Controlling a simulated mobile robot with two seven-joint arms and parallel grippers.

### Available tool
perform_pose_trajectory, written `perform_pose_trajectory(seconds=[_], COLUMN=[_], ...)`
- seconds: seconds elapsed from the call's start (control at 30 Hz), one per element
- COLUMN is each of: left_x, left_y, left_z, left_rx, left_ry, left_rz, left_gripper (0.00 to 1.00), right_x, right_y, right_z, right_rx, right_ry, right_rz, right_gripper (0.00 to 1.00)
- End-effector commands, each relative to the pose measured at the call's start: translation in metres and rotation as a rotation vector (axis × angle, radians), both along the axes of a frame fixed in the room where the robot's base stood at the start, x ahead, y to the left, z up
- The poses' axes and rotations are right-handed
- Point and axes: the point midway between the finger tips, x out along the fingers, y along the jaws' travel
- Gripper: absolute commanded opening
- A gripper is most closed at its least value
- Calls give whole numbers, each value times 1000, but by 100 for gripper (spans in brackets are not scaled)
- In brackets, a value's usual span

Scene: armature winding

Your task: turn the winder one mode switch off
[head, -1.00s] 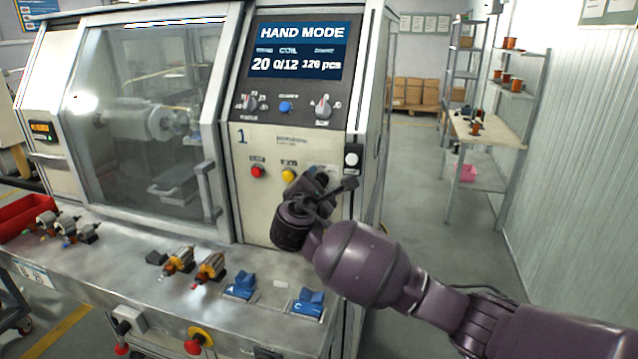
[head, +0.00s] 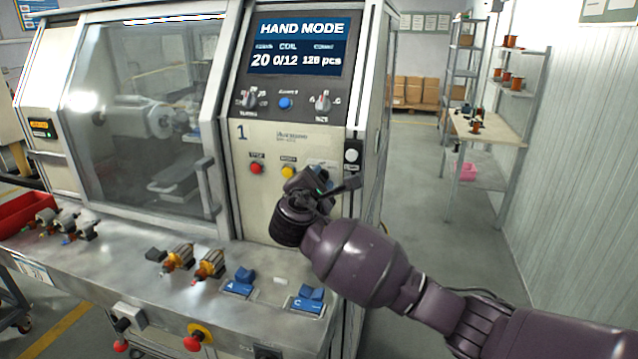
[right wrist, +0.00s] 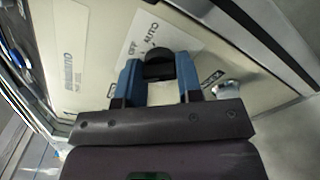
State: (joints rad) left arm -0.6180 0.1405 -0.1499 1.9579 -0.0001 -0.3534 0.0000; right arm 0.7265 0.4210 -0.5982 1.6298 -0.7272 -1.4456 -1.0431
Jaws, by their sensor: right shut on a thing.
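Winder one (head: 262,205) is the machine with the "1" on its front panel; its screen (head: 300,46) reads HAND MODE. The mode switch is a black knob (right wrist: 158,64) on a plate marked OFF and AUTO in the right wrist view. My right gripper (right wrist: 160,80) has its blue fingers shut on the knob, one on each side. In the head view the right gripper (head: 325,183) is at the panel's lower right and hides most of the switch. I cannot tell the knob's exact pointing. My left gripper is not in view.
A red button (head: 256,168) and a yellow button (head: 288,172) sit left of the gripper. A white button (head: 351,156) sits above right. Blue holders (head: 240,282) and wound armatures (head: 210,264) stand on the ledge below. The floor at right (head: 420,190) is clear.

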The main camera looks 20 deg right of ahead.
Motion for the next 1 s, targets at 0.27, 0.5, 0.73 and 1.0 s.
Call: perform_pose_trajectory(seconds=[0.27, 0.5, 0.73, 1.0], left_x=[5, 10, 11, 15], left_y=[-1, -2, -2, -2], left_z=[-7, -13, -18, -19], left_rx=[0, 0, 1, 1], left_ry=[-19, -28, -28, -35], left_rz=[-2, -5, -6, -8], left_gripper=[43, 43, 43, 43], right_x=[0, 0, 0, 0], right_y=[0, 0, 0, 0], right_z=[-4, -4, -3, -2], right_rx=[184, 349, 471, 550], right_ry=[-120, -232, -315, -369], right_rz=[0, -1, -1, -1], right_gripper=[10, 10, 10, 10])
